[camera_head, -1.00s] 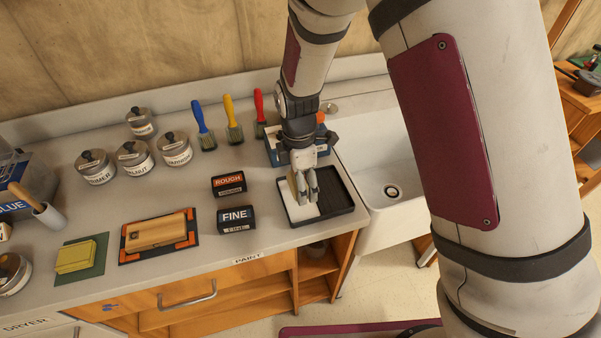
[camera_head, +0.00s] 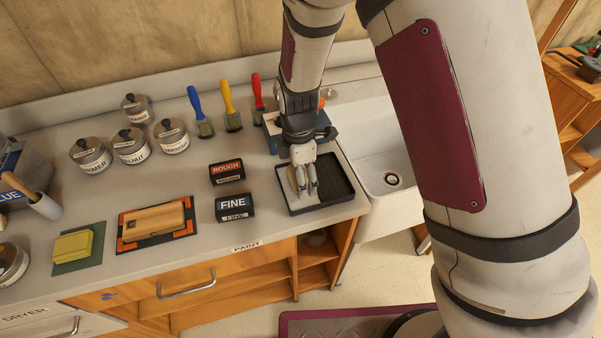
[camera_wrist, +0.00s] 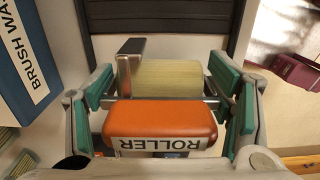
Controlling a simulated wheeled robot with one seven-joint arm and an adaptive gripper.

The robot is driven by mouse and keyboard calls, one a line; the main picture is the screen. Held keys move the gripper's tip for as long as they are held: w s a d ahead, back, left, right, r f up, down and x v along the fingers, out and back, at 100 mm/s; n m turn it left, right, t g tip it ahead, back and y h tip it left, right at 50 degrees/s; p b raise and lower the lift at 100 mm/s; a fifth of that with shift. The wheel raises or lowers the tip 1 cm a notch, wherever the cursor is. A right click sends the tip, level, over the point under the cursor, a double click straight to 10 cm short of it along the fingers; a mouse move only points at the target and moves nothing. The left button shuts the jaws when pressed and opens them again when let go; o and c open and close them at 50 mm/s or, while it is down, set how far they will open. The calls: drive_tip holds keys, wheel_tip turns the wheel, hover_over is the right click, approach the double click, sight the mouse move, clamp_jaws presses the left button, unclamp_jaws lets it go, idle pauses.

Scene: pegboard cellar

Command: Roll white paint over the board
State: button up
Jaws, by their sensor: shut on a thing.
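My gripper (camera_head: 304,188) is over the black paint tray (camera_head: 346,190) at the front right of the counter. In the wrist view its green-padded fingers (camera_wrist: 172,100) are shut on the roller, around its orange handle (camera_wrist: 160,122) marked ROLLER. The roller's pale yellowish sleeve (camera_wrist: 168,77) lies beyond the handle, over the tray's end of the view. I cannot tell whether the sleeve touches the tray. The board (camera_head: 153,221), plain light wood, lies flat between orange corners on a dark mat, left of the tray. No white shows on it.
Blocks marked ROUGH (camera_head: 227,172) and FINE (camera_head: 235,207) stand between board and tray. A blue brush-wash box (camera_wrist: 25,70) is behind the tray, a sink (camera_head: 385,150) to its right. Three brushes and several lidded tins (camera_head: 130,146) stand at the back. A yellow sponge (camera_head: 73,245) lies left of the board.

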drive_tip(key=shift+f, duration=0.6)
idle(1.4)
drive_tip(key=shift+r, duration=0.1)
drive_tip(key=shift+r+p, duration=0.9)
drive_tip(key=shift+r, duration=2.55)
